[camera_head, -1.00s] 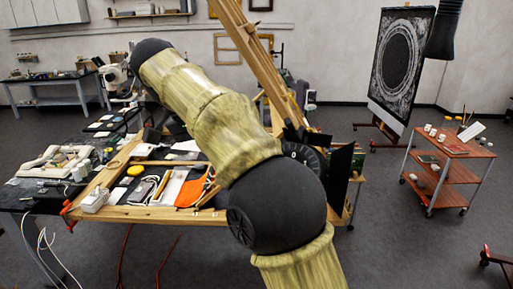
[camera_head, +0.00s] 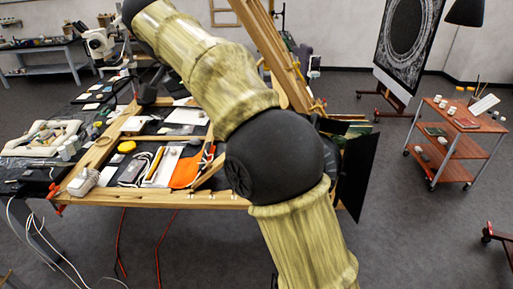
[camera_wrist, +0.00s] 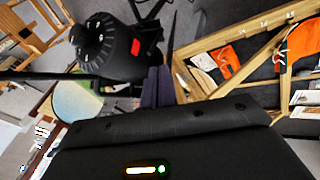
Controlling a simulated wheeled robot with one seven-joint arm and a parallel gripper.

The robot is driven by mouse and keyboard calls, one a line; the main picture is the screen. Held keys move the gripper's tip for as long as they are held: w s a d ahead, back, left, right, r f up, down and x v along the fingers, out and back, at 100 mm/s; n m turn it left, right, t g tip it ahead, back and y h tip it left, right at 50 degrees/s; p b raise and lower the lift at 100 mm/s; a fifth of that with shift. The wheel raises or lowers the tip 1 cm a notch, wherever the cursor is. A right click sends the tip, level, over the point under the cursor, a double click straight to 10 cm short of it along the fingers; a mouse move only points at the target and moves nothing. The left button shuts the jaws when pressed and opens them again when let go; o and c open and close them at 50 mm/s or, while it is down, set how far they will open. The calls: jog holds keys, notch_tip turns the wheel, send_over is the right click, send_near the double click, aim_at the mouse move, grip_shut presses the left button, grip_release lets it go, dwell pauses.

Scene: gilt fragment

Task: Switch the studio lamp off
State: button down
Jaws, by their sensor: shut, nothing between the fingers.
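The studio lamp appears to be the black housing (camera_wrist: 95,42) at the upper left of the wrist view, with a marked dial and a red switch (camera_wrist: 135,47) on its back. Whether the switch is lit or which way it is pressed is too small to tell. In the head view only black flaps of the lamp (camera_head: 360,172) show, right of my arm; the rest is hidden behind it. My gripper (camera_wrist: 160,74) is shut and empty, its dark fingers just below the red switch in the wrist view. I cannot tell whether they touch the lamp.
A wooden-edged worktable (camera_head: 150,198) with tools and papers stands at the left, cables hanging below. A wooden easel beam (camera_head: 270,50) rises behind my arm. A red-shelved trolley (camera_head: 455,145) and a dark framed print (camera_head: 408,40) stand at the right. Floor between is clear.

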jog(key=s+d+f+p, duration=0.1)
jog(key=d+f+p, duration=0.1)
jog(key=d+f, duration=0.6)
jog(key=shift+s+f, duration=0.2)
jog(key=shift+f, duration=0.5)
dwell(0.3)
jog(key=shift+d+f, duration=0.15)
jog(key=shift+r+p, duration=0.4)
jog(key=shift+r, duration=0.45)
dwell(0.4)
